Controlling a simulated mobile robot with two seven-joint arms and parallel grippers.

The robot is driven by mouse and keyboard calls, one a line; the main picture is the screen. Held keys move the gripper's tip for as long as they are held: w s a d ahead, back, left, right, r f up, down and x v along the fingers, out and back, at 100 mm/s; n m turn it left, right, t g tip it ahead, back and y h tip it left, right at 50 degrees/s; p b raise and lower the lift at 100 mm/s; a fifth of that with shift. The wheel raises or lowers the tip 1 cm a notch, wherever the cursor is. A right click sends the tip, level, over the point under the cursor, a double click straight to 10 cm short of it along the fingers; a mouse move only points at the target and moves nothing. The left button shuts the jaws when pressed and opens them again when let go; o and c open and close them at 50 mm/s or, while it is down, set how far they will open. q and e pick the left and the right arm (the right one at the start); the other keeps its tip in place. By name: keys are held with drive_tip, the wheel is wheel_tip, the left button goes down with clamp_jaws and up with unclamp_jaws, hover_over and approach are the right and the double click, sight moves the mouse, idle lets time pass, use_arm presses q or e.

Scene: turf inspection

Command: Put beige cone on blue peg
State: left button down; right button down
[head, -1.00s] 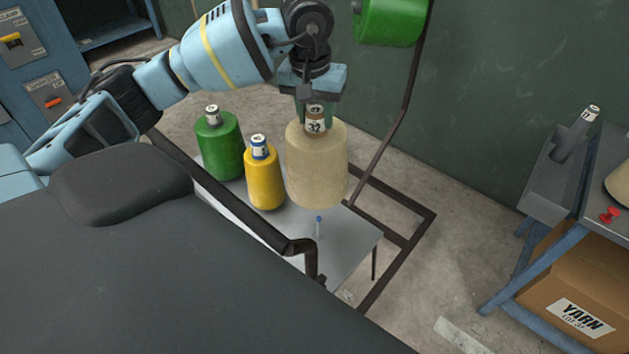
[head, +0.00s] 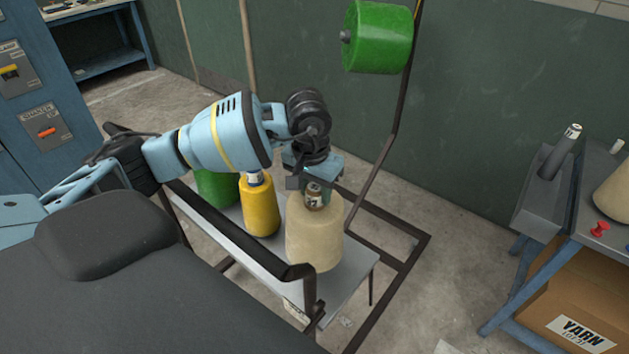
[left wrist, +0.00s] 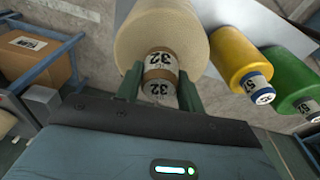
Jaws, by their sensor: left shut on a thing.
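The beige cone (head: 314,238) is upright over the near right end of the grey shelf of the cart (head: 352,272). My left gripper (head: 314,192) is shut on the cone's narrow top tube, marked 32. In the left wrist view the gripper's fingers (left wrist: 161,84) lie on both sides of the tube, and the beige cone (left wrist: 160,35) extends beyond them. The blue peg is hidden in both current views, so I cannot tell whether the cone is around it or resting on the shelf. My right gripper is not in view.
A yellow cone (head: 260,212) and a green cone (head: 216,188) stand left of the beige one. A dark cart rail (head: 225,235) runs in front. A green spool (head: 378,37) hangs on a post above. A blue-legged table (head: 575,225) stands at right.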

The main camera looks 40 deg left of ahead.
sight(315, 205)
use_arm(q)
drive_tip(key=shift+w+f, duration=0.15)
drive_tip(key=shift+f, duration=2.05)
drive_tip(key=c, duration=0.9)
unclamp_jaws()
drive_tip(key=shift+f, duration=0.25)
drive_tip(key=r, duration=0.4)
drive_tip(key=s+r, duration=0.1)
drive_tip(key=r, duration=0.7)
drive_tip(key=shift+s, duration=0.4)
